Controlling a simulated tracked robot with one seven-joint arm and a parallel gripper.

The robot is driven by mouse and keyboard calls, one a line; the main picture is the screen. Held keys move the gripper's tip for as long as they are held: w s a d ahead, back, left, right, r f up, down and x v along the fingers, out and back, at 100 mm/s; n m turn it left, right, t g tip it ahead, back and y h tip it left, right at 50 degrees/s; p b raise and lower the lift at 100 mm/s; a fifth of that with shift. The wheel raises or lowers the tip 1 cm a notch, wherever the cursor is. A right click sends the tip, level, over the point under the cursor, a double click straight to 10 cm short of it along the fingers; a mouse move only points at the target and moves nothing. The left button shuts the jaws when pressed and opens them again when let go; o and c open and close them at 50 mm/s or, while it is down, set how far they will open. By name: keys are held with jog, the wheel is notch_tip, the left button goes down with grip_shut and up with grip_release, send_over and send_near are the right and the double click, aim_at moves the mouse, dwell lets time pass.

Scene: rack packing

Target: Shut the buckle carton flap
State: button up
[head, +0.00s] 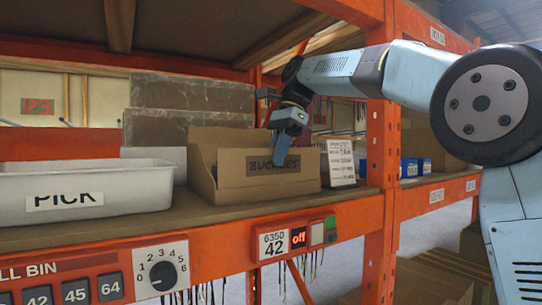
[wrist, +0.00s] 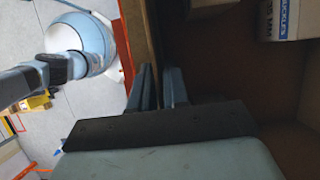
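The buckle carton (head: 262,177) is a brown cardboard box labelled BUCKLES on the shelf. Its top is open, and a raised panel stands at its back. My gripper (head: 280,152) points down at the carton's front panel, with a finger overlapping the panel near its label. In the wrist view, the two fingers of my gripper (wrist: 161,82) have a narrow gap between them, beside a tan cardboard edge (wrist: 134,25). The dark carton interior lies to the right. Whether cardboard is pinched between the fingers cannot be told. A box with blue BUCKLES lettering (wrist: 290,20) shows inside.
A white PICK bin (head: 90,190) stands left of the carton on the shelf (head: 215,212). A white printed card (head: 341,162) stands close at the carton's right. An orange upright (head: 380,160) is further right. Blue boxes (head: 416,167) sit beyond it. A wooden shelf hangs above.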

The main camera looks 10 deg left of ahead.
jog(key=v, duration=0.5)
jog(key=shift+v, duration=1.2)
